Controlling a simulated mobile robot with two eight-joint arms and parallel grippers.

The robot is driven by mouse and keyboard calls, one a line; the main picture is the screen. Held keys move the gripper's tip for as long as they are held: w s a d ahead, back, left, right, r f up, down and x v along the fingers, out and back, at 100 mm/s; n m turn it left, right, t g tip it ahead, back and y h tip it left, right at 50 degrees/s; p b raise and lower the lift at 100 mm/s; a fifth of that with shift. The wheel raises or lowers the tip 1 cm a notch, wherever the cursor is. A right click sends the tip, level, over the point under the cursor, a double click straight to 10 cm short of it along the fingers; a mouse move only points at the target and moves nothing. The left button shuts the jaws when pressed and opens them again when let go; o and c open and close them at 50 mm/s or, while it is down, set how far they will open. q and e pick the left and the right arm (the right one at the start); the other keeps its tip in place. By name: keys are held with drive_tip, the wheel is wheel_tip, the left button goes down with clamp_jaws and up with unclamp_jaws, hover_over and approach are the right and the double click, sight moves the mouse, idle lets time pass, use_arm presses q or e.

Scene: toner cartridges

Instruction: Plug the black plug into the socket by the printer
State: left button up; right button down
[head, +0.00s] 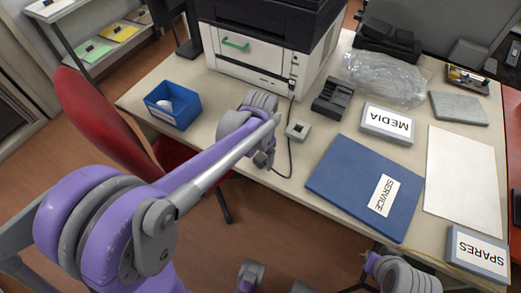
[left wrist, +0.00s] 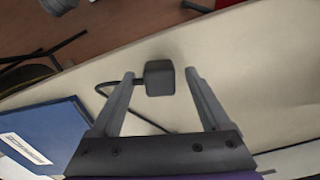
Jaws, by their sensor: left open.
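The black plug (left wrist: 158,78) lies on the table between the fingertips of my left gripper (left wrist: 159,74) in the left wrist view. The fingers are open, with a gap on both sides of the plug. Its black cable leaves to the left and bends back under the gripper. In the head view my left gripper (head: 264,160) is low at the table's front edge and the plug is hidden behind it. The socket (head: 297,129) is a small light block with a dark face, right of my gripper and in front of the printer (head: 270,45). My right gripper is not visible.
A blue SERVICE folder (head: 345,185) lies right of the cable (head: 290,150). A dark slotted holder (head: 333,97) and a MEDIA box (head: 388,122) stand behind it. A blue bin (head: 172,92) is at the left. A red chair (head: 95,115) stands before the table.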

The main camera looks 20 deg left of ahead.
sight(260, 157)
use_arm(q)
drive_tip(key=shift+f, duration=0.3)
clamp_jaws()
drive_tip(key=c, duration=0.7)
unclamp_jaws()
clamp_jaws()
drive_tip(key=shift+r+p, duration=1.35)
drive_tip(key=shift+r, duration=0.5)
